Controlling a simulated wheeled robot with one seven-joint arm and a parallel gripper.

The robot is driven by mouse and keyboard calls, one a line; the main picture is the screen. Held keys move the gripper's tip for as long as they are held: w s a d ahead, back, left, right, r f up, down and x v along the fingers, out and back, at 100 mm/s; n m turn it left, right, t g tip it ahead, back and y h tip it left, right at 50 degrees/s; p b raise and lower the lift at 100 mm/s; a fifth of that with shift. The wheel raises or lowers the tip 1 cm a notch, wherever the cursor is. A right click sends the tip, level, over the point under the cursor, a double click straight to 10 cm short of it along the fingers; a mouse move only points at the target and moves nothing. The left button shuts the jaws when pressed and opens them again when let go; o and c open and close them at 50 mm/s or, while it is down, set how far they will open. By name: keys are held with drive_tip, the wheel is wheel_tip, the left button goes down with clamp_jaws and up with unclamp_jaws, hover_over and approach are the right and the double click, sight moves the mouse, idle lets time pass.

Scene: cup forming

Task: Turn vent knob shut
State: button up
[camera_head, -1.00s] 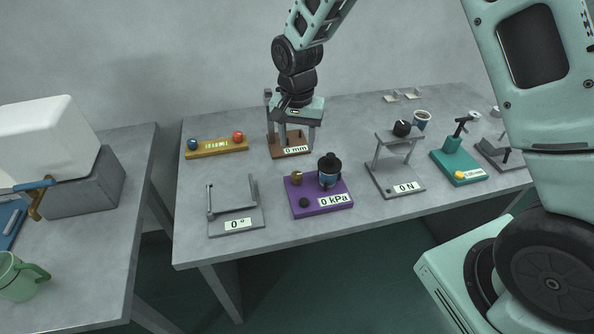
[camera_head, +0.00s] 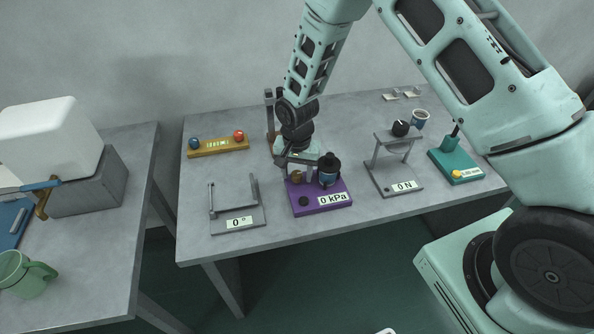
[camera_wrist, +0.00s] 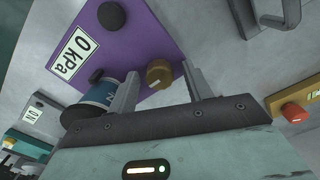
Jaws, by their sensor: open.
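The purple pressure station (camera_head: 322,207) stands on the middle table with a "0 kPa" label. A brass knob (camera_head: 297,178) sits on it, and I take this for the vent knob; it also shows in the wrist view (camera_wrist: 159,73). A black knob (camera_head: 304,201) is at its front, and a blue cup with a black top (camera_head: 328,174) stands beside the brass knob. My gripper (camera_head: 300,175) is just above the brass knob. In the wrist view my gripper (camera_wrist: 160,88) is open, its fingers on either side of the brass knob, with visible gaps; contact cannot be told.
A grey "0 °" fixture (camera_head: 238,222) is to the left and a grey "0 N" stand (camera_head: 392,180) to the right. A yellow base with red and blue knobs (camera_head: 218,149) lies behind left. The blue cup is close to one finger.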

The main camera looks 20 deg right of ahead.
drive_tip(key=c, duration=1)
drive_tip(key=shift+o, duration=0.2)
drive_tip(key=shift+n, duration=0.3)
drive_tip(key=n+b, duration=0.1)
drive_tip(key=n, duration=0.3)
drive_tip(key=shift+b, duration=0.3)
drive_tip(key=n, duration=0.5)
drive_tip(key=shift+b, duration=0.35)
drive_tip(key=n, duration=0.4)
drive_tip(key=shift+a, duration=0.1)
drive_tip(key=shift+n, duration=2.1)
